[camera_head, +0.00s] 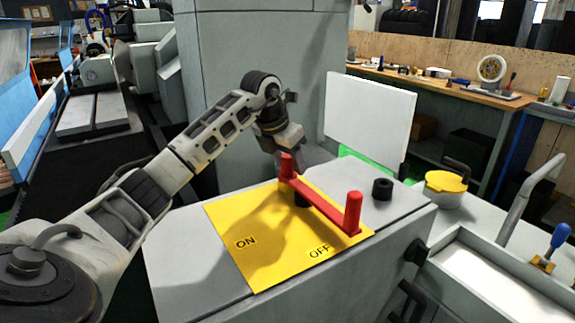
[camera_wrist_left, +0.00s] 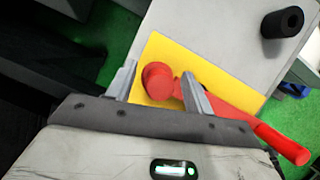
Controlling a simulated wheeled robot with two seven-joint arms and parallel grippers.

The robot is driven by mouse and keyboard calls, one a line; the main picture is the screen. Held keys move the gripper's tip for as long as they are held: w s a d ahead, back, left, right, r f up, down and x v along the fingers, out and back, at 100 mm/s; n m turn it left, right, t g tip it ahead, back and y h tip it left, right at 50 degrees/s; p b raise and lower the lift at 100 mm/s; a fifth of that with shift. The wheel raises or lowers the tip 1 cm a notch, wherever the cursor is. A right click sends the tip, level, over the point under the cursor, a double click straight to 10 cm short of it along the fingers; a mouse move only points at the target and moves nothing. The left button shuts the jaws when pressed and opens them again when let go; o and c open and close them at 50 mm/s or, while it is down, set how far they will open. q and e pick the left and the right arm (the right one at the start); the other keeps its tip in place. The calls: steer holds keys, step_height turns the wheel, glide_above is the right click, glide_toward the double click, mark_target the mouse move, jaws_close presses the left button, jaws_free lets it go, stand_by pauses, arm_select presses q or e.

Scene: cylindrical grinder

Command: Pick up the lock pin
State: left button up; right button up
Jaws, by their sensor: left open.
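A red bar lies across the yellow ON/OFF plate (camera_head: 262,255), with a red upright peg at each end. The far peg (camera_head: 287,166) looks like the lock pin; no label confirms this. My left gripper (camera_head: 293,153) is open just behind and above that far peg. In the left wrist view the peg's round red top (camera_wrist_left: 158,80) shows between the two open fingers, apart from the left one; whether it touches the right finger is unclear. The near peg (camera_head: 353,213) stands at the plate's right edge. My right gripper is not in view.
A short black cylinder (camera_head: 382,189) stands on the grey cabinet top, right of the plate. A white panel (camera_head: 368,120) rises behind it. A yellow-lidded pot (camera_head: 445,188) and a sink (camera_head: 505,275) are to the right. The cabinet top left of the plate is clear.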

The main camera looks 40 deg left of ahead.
arm_select(q)
jaws_close()
